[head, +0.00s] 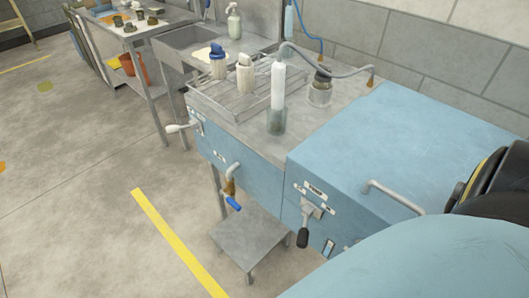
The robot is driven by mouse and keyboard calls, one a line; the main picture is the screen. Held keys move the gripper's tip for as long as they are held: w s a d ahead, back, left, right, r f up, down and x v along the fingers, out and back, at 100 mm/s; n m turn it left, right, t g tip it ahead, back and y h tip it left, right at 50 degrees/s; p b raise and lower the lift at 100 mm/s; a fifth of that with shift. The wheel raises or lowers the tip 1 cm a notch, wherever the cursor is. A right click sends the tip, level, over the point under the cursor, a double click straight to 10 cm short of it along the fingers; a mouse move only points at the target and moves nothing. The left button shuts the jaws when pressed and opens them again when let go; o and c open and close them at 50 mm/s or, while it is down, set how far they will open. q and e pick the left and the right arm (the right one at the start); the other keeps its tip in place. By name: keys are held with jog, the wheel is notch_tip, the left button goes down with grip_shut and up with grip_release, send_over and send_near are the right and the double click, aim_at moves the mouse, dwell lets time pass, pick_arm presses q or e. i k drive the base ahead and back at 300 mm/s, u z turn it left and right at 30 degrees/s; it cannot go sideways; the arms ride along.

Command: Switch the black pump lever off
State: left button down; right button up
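The black pump lever (303,238) is on the front of the blue cabinet (350,150), right of the middle of the head view. Its black grip hangs down, tilted slightly, from a grey pivot mount (313,211). Small white labels (314,190) sit around the mount, too small to read. Neither of my grippers is in view, and nothing touches the lever.
A low metal shelf (249,240) stands below. A large pale blue rounded shape (425,265) blocks the lower right. Floor at left is open.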

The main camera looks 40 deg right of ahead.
aim_at(303, 237)
jog(key=u, duration=0.25)
jog(key=k, duration=0.95)
jog(key=z, duration=1.2)
jog(key=i, duration=0.5)
